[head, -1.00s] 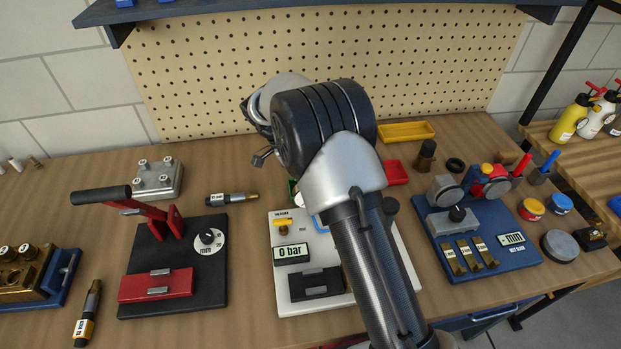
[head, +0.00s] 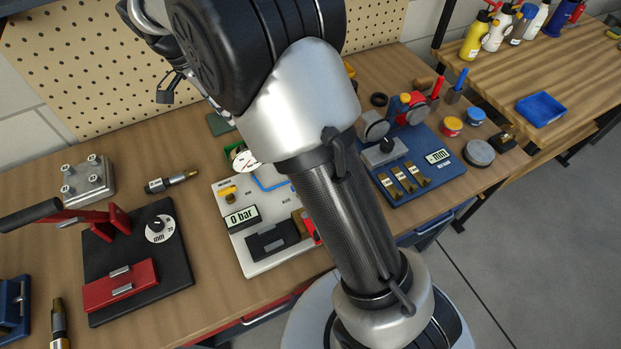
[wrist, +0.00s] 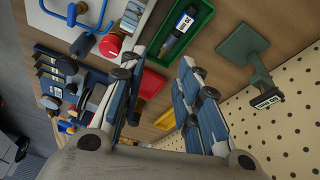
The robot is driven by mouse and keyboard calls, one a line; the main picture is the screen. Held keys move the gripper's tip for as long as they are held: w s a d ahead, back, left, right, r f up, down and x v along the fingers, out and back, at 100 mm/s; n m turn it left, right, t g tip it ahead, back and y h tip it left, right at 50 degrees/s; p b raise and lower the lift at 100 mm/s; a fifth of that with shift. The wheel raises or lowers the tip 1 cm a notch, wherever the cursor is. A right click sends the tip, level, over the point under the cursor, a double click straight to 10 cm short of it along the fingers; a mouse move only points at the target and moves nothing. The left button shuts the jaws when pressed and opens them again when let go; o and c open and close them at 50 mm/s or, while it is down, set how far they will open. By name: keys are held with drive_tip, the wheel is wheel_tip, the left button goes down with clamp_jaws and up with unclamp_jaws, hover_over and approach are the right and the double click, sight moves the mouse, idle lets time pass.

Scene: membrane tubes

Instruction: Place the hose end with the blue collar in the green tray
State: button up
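The green tray (wrist: 207,22) is at the top of the wrist view, beyond my fingertips. A dark hose end (wrist: 182,30) with a white label lies in it; a bluish part shows at its lower end, but I cannot tell surely that this is the blue collar. My gripper (wrist: 163,62) is open, its two fingers well apart with nothing between them, short of the tray. In the head view my arm hides the gripper and most of the tray. Another hose end (head: 171,181) with a brass tip lies on the bench.
A dark green stand (wrist: 245,50) is beside the tray, near the pegboard (wrist: 285,125). A red tray (wrist: 152,83) and a yellow tray (wrist: 165,121) show past the fingers. The white pressure panel (head: 262,262) and red-handled press (head: 140,262) stand on the bench (head: 190,140).

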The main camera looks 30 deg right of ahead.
drive_tip(key=s+d+r+n+t+y, duration=0.1)
drive_tip(key=s+d+r+n, duration=0.2)
drive_tip(key=s, duration=0.5)
drive_tip(key=s+d+r+n+t+y, duration=0.1)
drive_tip(key=s+r+n, duration=0.3)
drive_tip(key=s, duration=0.3)
drive_tip(key=s+d+r+n+t+y, duration=0.1)
drive_tip(key=s+d+r+n, duration=0.2)
drive_tip(key=s, duration=0.5)
drive_tip(key=s+a+f+n+t, duration=0.1)
drive_tip(key=s+f+n, duration=0.2)
drive_tip(key=s, duration=0.6)
drive_tip(key=shift+a+n, duration=0.2)
drive_tip(key=shift+n, duration=0.7)
drive_tip(key=shift+r, duration=0.1)
